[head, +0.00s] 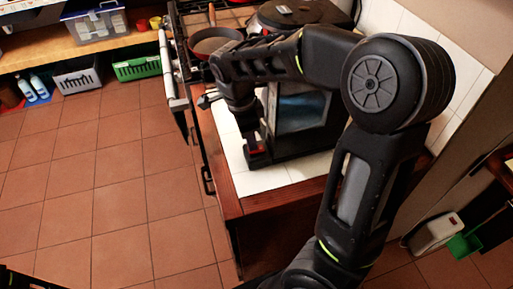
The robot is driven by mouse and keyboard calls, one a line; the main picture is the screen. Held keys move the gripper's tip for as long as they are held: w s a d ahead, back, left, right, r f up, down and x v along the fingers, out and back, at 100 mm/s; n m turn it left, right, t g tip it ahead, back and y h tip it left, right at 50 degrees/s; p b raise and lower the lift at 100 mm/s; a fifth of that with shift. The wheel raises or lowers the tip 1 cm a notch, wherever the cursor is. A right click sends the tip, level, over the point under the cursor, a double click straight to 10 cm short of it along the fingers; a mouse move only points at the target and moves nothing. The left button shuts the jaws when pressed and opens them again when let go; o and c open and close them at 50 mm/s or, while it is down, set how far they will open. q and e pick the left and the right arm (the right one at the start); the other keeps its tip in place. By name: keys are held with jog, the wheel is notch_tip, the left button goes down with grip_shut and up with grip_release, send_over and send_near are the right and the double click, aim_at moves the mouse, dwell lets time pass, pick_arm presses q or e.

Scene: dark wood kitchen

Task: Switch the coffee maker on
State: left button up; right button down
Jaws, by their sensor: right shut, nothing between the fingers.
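The coffee maker (303,112) is a dark box-like machine with a bluish, shiny side panel. It stands on the white-tiled counter, partly covered by my right arm. My right arm reaches over it from the right and bends down on its left side. My right gripper (256,153) is shut and empty, low at the machine's left front, close to the tiles. A small red patch shows there; I cannot tell whether it is on the gripper or the machine. Whether the gripper touches the machine cannot be told. The power switch is not clearly visible. My left gripper is not in view.
The counter's wooden edge (229,196) runs along the front. A stove with a red pan (216,42) and a dark round lid or pot (300,14) lies behind. A wooden shelf with bins (137,67) stands far left. The tiled floor (100,190) is clear.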

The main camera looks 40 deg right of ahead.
jog(key=shift+f, duration=0.45)
jog(key=shift+r, duration=0.15)
jog(key=shift+r+p, duration=2.4)
jog(key=shift+r, duration=1.05)
